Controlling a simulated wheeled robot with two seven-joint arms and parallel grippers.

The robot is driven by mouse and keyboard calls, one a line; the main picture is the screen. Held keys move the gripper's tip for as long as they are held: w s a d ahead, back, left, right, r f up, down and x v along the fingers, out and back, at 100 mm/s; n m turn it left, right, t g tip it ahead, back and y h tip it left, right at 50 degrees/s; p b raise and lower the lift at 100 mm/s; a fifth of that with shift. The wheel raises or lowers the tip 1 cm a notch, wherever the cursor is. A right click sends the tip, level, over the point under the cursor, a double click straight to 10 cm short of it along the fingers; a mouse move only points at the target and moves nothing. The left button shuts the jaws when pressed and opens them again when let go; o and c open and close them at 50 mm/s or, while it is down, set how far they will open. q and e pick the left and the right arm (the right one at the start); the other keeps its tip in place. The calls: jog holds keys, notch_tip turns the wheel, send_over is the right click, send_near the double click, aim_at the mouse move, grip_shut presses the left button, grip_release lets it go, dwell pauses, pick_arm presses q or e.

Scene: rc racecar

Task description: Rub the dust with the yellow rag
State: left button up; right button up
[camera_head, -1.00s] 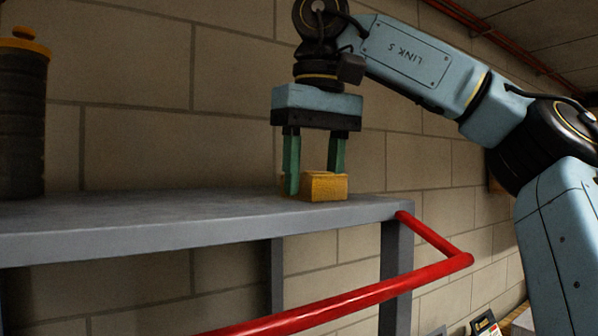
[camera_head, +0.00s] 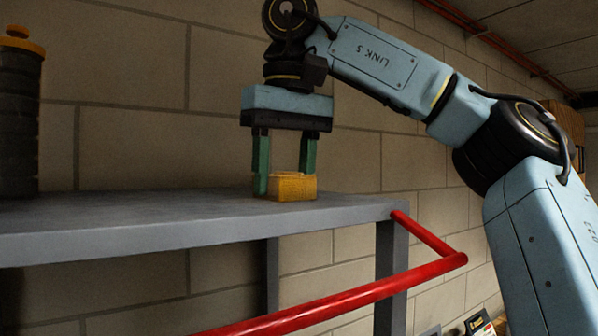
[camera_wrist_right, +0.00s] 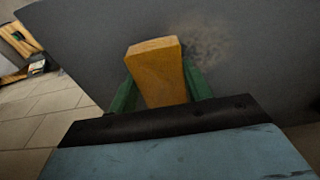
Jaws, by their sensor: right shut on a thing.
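The yellow rag (camera_head: 293,187) is a small block-like piece on the grey shelf top, near its right end. It also shows in the right wrist view (camera_wrist_right: 158,72). My right gripper (camera_head: 284,188) points down and is shut on the rag, with one green finger on each side. In the head view I cannot make out the dust. My left gripper is not in view.
The grey shelf (camera_head: 130,215) has a red rail (camera_head: 350,300) along its front right. A dark ribbed container with an orange lid (camera_head: 20,110) stands at the shelf's left. A block wall is behind. The shelf between container and rag is clear.

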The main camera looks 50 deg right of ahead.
aim_at(236, 202)
jog(key=shift+w+a, duration=0.2)
jog(key=shift+a, duration=0.65)
jog(key=shift+w+a, duration=0.2)
jog(key=shift+a, duration=0.65)
jog(key=shift+w+a+f, duration=0.15)
jog(key=shift+a, duration=0.55)
jog(key=shift+w+a+f, duration=0.1)
jog(key=shift+a, duration=0.6)
jog(key=shift+a, duration=0.1)
